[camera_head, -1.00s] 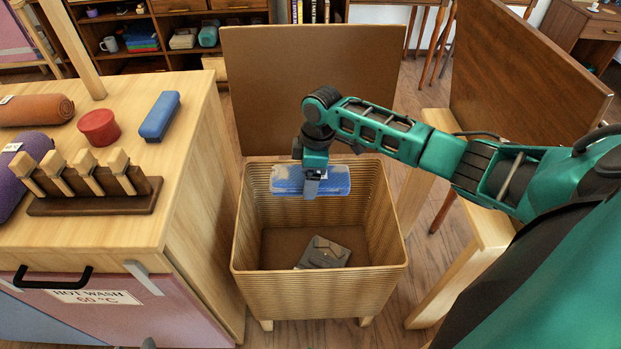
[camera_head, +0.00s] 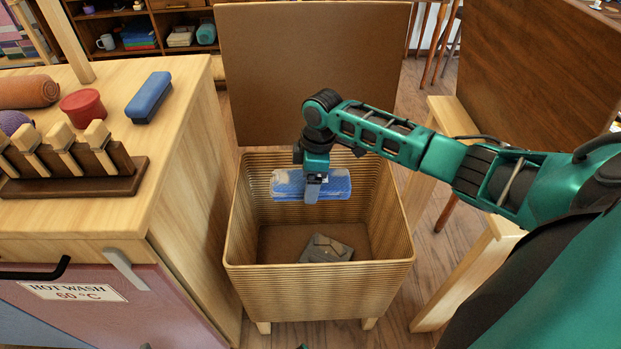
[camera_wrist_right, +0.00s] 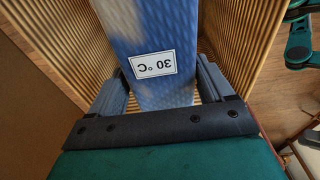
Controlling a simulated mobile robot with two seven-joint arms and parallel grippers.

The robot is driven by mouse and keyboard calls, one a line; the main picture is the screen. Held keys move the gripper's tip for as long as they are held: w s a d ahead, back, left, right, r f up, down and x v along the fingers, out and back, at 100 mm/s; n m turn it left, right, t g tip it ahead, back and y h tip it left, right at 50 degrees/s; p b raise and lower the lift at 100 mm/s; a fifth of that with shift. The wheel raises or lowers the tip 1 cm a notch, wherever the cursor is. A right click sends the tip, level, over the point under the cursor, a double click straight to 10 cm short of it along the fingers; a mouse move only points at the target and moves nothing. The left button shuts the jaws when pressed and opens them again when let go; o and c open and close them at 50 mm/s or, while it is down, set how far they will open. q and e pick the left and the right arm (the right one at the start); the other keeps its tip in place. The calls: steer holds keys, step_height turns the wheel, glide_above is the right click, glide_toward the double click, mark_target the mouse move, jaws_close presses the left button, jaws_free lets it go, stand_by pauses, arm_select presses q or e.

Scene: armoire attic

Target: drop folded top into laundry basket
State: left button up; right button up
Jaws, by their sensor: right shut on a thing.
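The folded top (camera_head: 289,184) is a blue and pale patterned bundle. In the right wrist view the folded top (camera_wrist_right: 147,35) shows a white "30 °C" label between the two fingers. My right gripper (camera_head: 312,188) is shut on it and holds it inside the upper part of the laundry basket. The laundry basket (camera_head: 318,285) is a ribbed, light wooden bin on short legs, with its brown lid (camera_head: 310,70) standing open behind. A grey folded item (camera_head: 326,248) lies on the basket floor. My left gripper is not in view.
A wooden cabinet (camera_head: 190,110) stands left of the basket, carrying a blue block (camera_head: 149,97), a red round container (camera_head: 84,107), a rolled orange cloth (camera_head: 28,91) and a peg rack (camera_head: 75,185). A dark wooden panel (camera_head: 540,70) stands at right.

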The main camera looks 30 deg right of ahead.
steer(key=shift+r, duration=0.1)
steer(key=o, duration=1)
steer(key=r+p, duration=0.1)
steer(key=r, duration=0.3)
steer(key=d+r+p, duration=0.1)
steer(key=r+p, duration=0.1)
steer(key=r, duration=0.2)
steer(key=r+p, duration=0.1)
steer(key=r, duration=0.3)
steer(key=shift+s+d+r, duration=0.15)
steer(key=shift+s+r, duration=0.25)
